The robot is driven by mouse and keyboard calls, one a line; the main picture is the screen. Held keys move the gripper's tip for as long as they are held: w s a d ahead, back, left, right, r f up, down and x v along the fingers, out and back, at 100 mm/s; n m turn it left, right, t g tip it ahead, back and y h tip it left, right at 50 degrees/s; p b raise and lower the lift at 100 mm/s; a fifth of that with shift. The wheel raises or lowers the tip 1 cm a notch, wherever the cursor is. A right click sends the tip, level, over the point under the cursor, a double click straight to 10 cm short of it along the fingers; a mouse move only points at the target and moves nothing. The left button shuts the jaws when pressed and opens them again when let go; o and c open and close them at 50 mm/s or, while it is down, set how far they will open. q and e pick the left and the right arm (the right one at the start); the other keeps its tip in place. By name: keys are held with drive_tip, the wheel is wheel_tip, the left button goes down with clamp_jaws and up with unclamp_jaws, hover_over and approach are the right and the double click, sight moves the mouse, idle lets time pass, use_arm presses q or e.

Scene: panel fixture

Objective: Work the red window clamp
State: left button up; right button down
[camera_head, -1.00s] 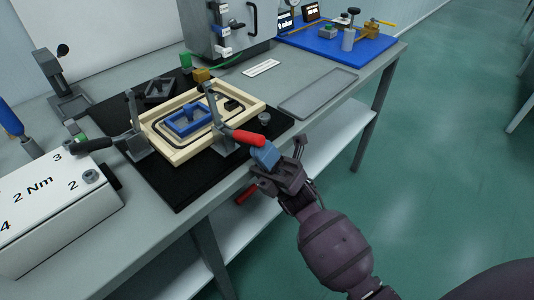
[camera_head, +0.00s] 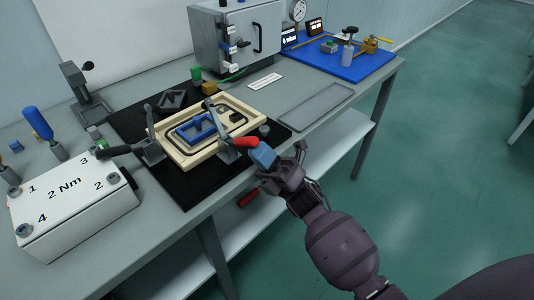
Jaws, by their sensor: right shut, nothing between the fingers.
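The red-handled window clamp (camera_head: 244,142) is at the right front corner of the cream window frame (camera_head: 183,159). Its grey arm stands up over the frame, and its red handle points right, roughly level. My right gripper (camera_head: 263,156), with blue fingertips, is just to the right and below the end of the red handle. It is shut and empty; whether its tips touch the handle I cannot tell. A blue part (camera_head: 190,133) lies inside the frame. My left gripper is not in view.
The frame lies on a black mat (camera_head: 185,192). A white box marked 2 Nm (camera_head: 75,215) stands front left, and a grey cabinet (camera_head: 215,45) at the back. A flat grey tray (camera_head: 315,103) and a blue board (camera_head: 340,62) are at the right. Open floor lies beyond the bench edge.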

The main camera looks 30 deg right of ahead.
use_arm(q)
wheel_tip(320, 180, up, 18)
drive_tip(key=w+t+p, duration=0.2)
drive_tip(key=p, duration=1.4)
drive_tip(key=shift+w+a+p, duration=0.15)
drive_tip(key=shift+p, duration=0.25)
use_arm(e)
drive_tip(key=w+a+r+m+g+h, duration=0.2)
drive_tip(key=w+r+m+h, duration=0.3)
drive_tip(key=h, duration=0.4)
drive_tip(key=shift+w+r+m+g, duration=0.15)
drive_tip(key=shift+r+m+g, duration=0.55)
drive_tip(key=shift+r+m, duration=0.1)
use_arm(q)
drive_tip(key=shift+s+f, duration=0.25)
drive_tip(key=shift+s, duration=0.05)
use_arm(e)
drive_tip(key=shift+d, duration=0.1)
